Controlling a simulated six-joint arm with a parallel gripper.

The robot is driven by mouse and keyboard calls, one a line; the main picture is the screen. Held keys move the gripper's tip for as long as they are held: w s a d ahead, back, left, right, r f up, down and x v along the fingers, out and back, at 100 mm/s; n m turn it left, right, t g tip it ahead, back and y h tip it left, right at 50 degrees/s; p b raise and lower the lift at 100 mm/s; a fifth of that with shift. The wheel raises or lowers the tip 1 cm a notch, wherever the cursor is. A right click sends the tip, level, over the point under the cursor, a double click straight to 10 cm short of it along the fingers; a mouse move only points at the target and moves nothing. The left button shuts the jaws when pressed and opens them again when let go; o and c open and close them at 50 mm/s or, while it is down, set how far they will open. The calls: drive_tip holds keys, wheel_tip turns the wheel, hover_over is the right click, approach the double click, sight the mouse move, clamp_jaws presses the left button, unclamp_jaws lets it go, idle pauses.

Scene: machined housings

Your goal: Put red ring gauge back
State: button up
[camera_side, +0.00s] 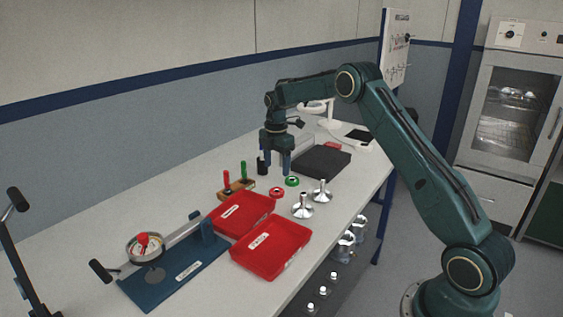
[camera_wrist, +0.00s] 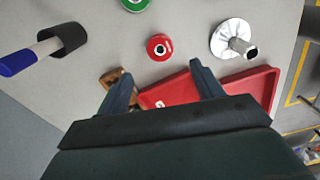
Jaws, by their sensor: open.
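The red ring gauge (camera_side: 277,193) lies flat on the light bench, beside a green ring (camera_side: 292,181). In the wrist view the red ring gauge (camera_wrist: 152,43) shows its central hole, just beyond and between my fingertips. My gripper (camera_side: 275,172) points down above the bench, behind the red ring gauge in the side view. In the wrist view my gripper (camera_wrist: 158,70) has its fingers wide apart with nothing between them. A wooden block (camera_side: 236,189) holds a red-handled and a green-handled gauge upright, left of the red ring gauge.
Two red trays (camera_side: 268,277) lie towards the front. Silver flanged parts (camera_side: 302,208) stand to the right of the ring. A black cup with a blue-handled piece (camera_wrist: 62,38) is near my gripper. A dark plate (camera_side: 322,160) lies behind; a blue fixture (camera_side: 178,284) stands front left.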

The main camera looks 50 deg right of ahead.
wheel_tip(320, 180, up, 4)
drive_tip(key=shift+f, duration=0.2)
idle(0.6)
drive_tip(key=s+a+r+m+t, duration=0.3)
drive_tip(key=s+a+r+m, duration=0.5)
drive_tip(key=s+a+r, duration=0.75)
drive_tip(key=s+a+f+m+t, duration=0.1)
drive_tip(key=s+m, duration=0.3)
drive_tip(key=s, duration=0.7)
drive_tip(key=s+a+m+t, duration=0.1)
drive_tip(key=s+a+m, duration=0.3)
drive_tip(key=s, duration=0.7)
drive_tip(key=shift+a+f+t, duration=0.25)
drive_tip(key=shift+f+t, duration=0.05)
drive_tip(key=shift+f, duration=0.1)
